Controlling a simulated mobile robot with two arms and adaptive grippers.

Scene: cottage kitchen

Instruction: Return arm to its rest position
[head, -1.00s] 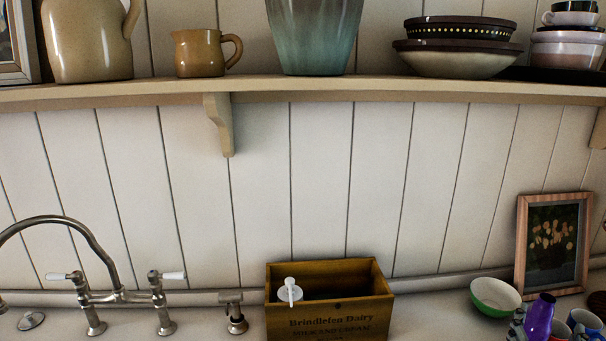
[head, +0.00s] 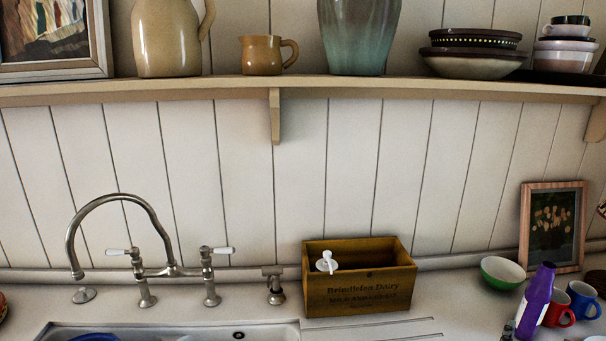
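Neither of my grippers shows in the head view, and no part of my arms is in sight. The view holds a kitchen counter (head: 240,308) against a white panelled wall, with a wooden shelf (head: 350,90) above it. Whether either gripper holds anything cannot be seen.
A wooden crate (head: 357,296) with a white pump top (head: 326,262) stands beside the sink (head: 170,334) and bridge tap (head: 145,270). At right are a green bowl (head: 502,271), purple bottle (head: 535,300), red mug (head: 558,309), blue mug (head: 583,300) and framed picture (head: 552,227).

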